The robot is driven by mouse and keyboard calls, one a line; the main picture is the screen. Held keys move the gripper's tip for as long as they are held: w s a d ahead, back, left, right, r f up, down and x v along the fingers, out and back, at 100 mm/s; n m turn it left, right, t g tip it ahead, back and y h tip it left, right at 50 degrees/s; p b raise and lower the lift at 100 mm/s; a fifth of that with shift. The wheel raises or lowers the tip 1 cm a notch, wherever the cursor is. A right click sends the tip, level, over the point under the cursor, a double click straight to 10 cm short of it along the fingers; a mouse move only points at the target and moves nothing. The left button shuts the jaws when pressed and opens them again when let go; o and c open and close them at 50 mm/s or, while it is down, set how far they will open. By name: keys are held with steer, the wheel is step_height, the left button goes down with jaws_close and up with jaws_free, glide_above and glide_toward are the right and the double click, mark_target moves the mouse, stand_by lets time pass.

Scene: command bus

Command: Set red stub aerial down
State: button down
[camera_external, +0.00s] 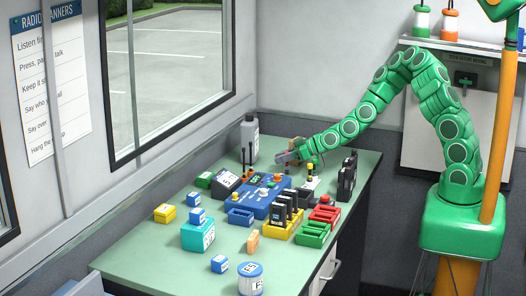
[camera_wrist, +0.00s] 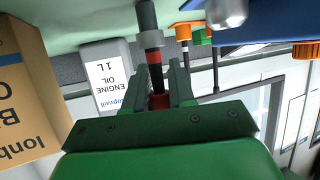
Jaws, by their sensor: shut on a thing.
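The red stub aerial (camera_wrist: 156,82) is between the fingers of my gripper (camera_wrist: 160,88) in the wrist view. It has a red lower part, a dark shaft and a grey end reaching the top edge. My gripper is shut on it. In the external view my gripper (camera_external: 284,158) is over the far part of the green table, right of the grey bottle. The aerial is too small to tell apart there. I cannot tell whether its far end touches anything.
A grey engine oil bottle (camera_external: 249,138) stands behind; its label shows in the wrist view (camera_wrist: 110,75). A blue unit (camera_external: 255,205) with knobs is in front. A cardboard box (camera_wrist: 25,95) and an orange-based aerial (camera_wrist: 183,32) are near. The table's front-left (camera_external: 150,262) is clear.

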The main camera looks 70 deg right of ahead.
steer(key=c, duration=1)
jaws_free()
steer(key=shift+f, duration=0.1)
steer(key=shift+o, duration=0.2)
steer(key=shift+s+r, duration=0.1)
steer(key=shift+r, duration=0.1)
steer(key=shift+v, duration=1.9)
